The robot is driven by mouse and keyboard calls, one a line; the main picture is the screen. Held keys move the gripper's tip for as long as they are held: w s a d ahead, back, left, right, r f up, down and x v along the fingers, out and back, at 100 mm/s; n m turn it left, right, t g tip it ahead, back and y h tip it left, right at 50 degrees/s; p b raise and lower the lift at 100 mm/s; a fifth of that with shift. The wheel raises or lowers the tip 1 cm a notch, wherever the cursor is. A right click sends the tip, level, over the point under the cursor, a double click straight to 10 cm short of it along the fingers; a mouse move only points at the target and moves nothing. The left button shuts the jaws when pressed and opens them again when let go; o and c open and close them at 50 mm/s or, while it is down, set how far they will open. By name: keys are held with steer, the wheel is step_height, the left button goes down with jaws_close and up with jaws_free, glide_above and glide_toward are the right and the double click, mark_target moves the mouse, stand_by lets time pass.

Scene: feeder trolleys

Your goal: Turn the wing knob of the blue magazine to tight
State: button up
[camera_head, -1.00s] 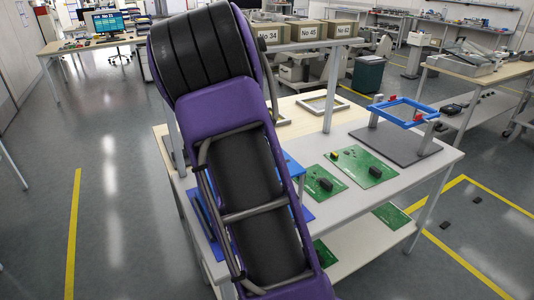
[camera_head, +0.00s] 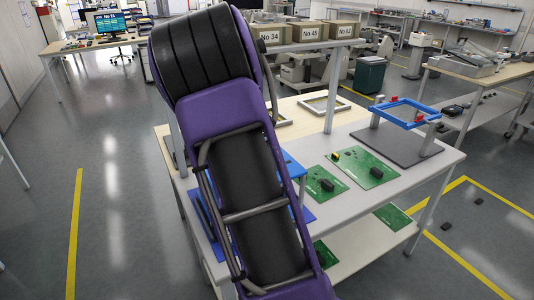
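My arm, purple and black, fills the middle of the head view and covers much of the trolley behind it. My gripper is not in view. Blue parts show on both sides of my arm on the table: a blue piece (camera_head: 293,166) at its right and a long blue strip (camera_head: 204,215) at its left. They may belong to the blue magazine, but I cannot tell. No wing knob can be made out; that area is hidden behind my arm.
The white table (camera_head: 345,210) holds green circuit boards (camera_head: 364,167) with black parts. A blue frame (camera_head: 406,110) with red pieces stands on posts over a grey plate. Numbered boxes (camera_head: 312,33) sit on a shelf behind. Floor at left is clear.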

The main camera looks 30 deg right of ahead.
steer(key=p+v, duration=0.1)
steer(key=v, duration=1.6)
steer(key=shift+r, duration=0.25)
